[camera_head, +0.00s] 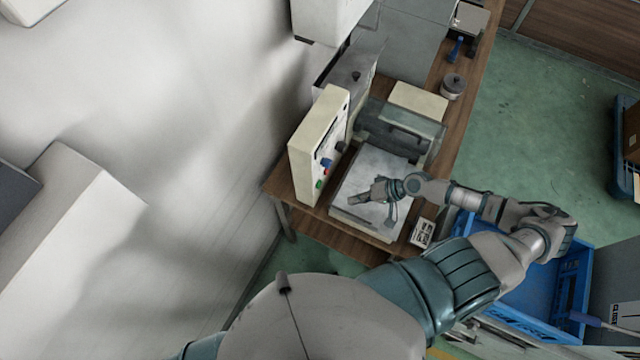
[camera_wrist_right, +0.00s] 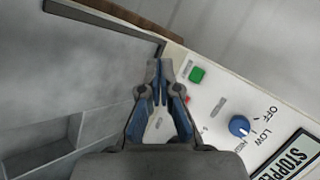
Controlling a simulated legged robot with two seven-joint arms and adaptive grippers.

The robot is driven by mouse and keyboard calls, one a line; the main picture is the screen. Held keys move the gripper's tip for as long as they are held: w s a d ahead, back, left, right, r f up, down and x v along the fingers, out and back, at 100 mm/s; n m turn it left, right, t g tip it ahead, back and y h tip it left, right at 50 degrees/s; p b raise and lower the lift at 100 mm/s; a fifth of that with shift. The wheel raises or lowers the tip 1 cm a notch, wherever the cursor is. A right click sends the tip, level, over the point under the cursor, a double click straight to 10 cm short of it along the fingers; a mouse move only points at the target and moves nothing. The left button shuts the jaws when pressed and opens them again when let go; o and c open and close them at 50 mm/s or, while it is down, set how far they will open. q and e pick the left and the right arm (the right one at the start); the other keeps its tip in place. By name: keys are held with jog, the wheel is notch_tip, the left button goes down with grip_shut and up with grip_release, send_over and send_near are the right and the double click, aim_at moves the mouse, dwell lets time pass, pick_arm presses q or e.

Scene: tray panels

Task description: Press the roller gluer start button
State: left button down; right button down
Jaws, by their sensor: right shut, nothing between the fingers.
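The roller gluer (camera_head: 378,181) stands on a wooden bench, with its cream control panel (camera_head: 313,150) upright on its left side. In the right wrist view the panel (camera_wrist_right: 228,112) carries a green button (camera_wrist_right: 197,75), a red button partly hidden behind my fingers, and a blue knob (camera_wrist_right: 239,126) marked OFF, LOW and HIGH. The green button (camera_head: 319,184) also shows low on the panel in the head view. My right gripper (camera_head: 356,200) is over the metal plate, a little right of the panel. In the wrist view its fingertips (camera_wrist_right: 160,68) are shut and empty, just left of the green button. My left gripper is not in view.
A blue crate (camera_head: 590,275) stands on the floor right of the bench. A small lidded pot (camera_head: 453,86) and a blue-handled tool (camera_head: 455,50) lie farther back on the bench. A white wall bounds the left side.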

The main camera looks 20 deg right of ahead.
aim_at(319, 184)
jog(key=w+a, duration=0.4)
jog(key=w, duration=0.1)
jog(key=shift+w+a+b, duration=0.1)
jog(key=shift+b, duration=0.25)
jog(key=shift+w+a, duration=0.5)
dwell(0.8)
jog(key=shift+w+a+r+p, duration=0.1)
jog(key=shift+w+a+p, duration=0.2)
jog(key=shift+p, duration=0.15)
